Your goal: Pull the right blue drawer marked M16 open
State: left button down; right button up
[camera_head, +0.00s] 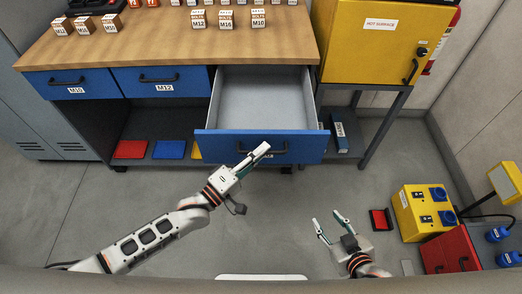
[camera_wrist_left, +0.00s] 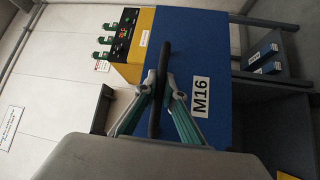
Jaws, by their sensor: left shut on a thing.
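The right blue drawer (camera_head: 310,146) is pulled well out of the workbench, and its grey inside looks empty. Its M16 label (camera_wrist_left: 201,97) shows in the left wrist view, beside the dark bar handle (camera_wrist_left: 160,90). My left gripper (camera_head: 264,149) is at the drawer front and is shut on this handle; its two fingers also show in the left wrist view (camera_wrist_left: 161,92). In the head view the gripper hides the label and part of the handle. My right gripper (camera_head: 331,226) is open and empty, low over the floor at the right.
Two shut blue drawers, M10 (camera_head: 75,84) and M12 (camera_head: 160,80), are to the left. Labelled boxes (camera_head: 226,19) stand on the wooden top. A yellow cabinet (camera_head: 375,45) is to the right. Yellow (camera_head: 424,209) and red (camera_head: 450,250) boxes stand on the right floor.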

pick_arm(q)
jog(key=c, duration=2.4)
grip_release()
jog(key=v, duration=1.2)
jog(key=shift+s+f, duration=0.1)
jog(key=shift+d, duration=0.1)
jog(key=s+a+f+m+g+y, duration=0.1)
jog(key=s+a+f+m+y, duration=0.1)
jog(key=a+f+m+y, duration=0.1)
jog(key=s+a+f+m+y, duration=0.3)
jog(key=a+f+m+y, duration=0.1)
jog(key=f+m, duration=0.1)
jog(key=s+a+f+m+g+y, duration=0.1)
jog(key=s+a+f+m+y, duration=0.1)
jog(key=a+f+m+y, duration=0.1)
jog(key=shift+s+a+f+m+g+y, duration=0.2)
jog(key=shift+a+f+y, duration=0.1)
jog(key=shift+a, duration=0.1)
jog(key=shift+s+a+f+m+g+y, duration=0.1)
jog(key=shift+s+a+f+m+y, duration=0.1)
jog(key=shift+a+f+y, duration=0.2)
